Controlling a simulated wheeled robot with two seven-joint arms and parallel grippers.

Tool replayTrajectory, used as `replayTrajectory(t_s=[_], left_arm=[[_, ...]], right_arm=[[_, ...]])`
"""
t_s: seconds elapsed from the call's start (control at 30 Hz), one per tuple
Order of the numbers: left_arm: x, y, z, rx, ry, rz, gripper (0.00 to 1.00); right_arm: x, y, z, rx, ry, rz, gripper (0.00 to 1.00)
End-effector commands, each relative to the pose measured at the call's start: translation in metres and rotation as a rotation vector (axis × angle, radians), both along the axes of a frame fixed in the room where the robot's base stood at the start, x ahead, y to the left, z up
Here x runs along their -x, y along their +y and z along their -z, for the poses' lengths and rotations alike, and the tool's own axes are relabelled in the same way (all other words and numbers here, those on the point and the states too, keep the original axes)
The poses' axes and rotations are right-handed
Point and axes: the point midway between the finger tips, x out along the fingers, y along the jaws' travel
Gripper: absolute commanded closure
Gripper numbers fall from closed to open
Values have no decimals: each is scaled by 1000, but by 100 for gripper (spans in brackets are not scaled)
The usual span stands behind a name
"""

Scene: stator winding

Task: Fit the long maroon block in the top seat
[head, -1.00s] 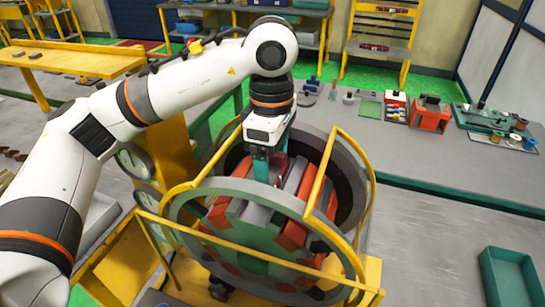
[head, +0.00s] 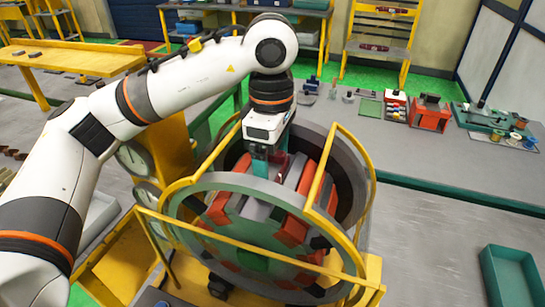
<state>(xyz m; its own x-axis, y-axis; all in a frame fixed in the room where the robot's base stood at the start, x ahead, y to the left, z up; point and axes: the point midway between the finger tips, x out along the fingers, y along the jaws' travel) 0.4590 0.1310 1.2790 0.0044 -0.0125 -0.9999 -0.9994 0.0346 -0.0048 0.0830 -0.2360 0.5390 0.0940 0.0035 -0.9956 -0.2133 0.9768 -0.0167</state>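My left gripper (head: 268,160) points straight down over the upper part of the stator (head: 205,183), a drum of grey rings with red-orange and grey blocks around it. A small patch of dark maroon (head: 281,158) shows right at its fingers, at the top of the drum; it looks like part of the long maroon block. The fingers and the yellow frame hide most of it, so I cannot tell how deep it sits or whether the fingers grip it. My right gripper is out of view.
A yellow guard frame (head: 327,168) stands around the drum, close to my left gripper. A grey bench (head: 440,165) behind carries small tools and a red box (head: 430,113). Maroon bars lie on the back rack (head: 375,46). A green tray (head: 511,277) is at lower right.

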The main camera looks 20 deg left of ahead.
Motion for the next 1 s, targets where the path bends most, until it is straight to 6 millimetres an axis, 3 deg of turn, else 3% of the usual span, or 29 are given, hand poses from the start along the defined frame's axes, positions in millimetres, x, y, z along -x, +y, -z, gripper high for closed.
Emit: replayTrajectory(t_s=[0.1,0.63,0.9,1.0], left_arm=[[0,0,1,-1,3,0,0],[0,0,-3,-2,5,0,0],[1,1,-48,0,1,-2,0],[0,1,-65,0,2,-1,0]], right_arm=[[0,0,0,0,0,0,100],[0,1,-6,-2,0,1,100],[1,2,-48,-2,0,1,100],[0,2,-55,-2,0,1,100]])
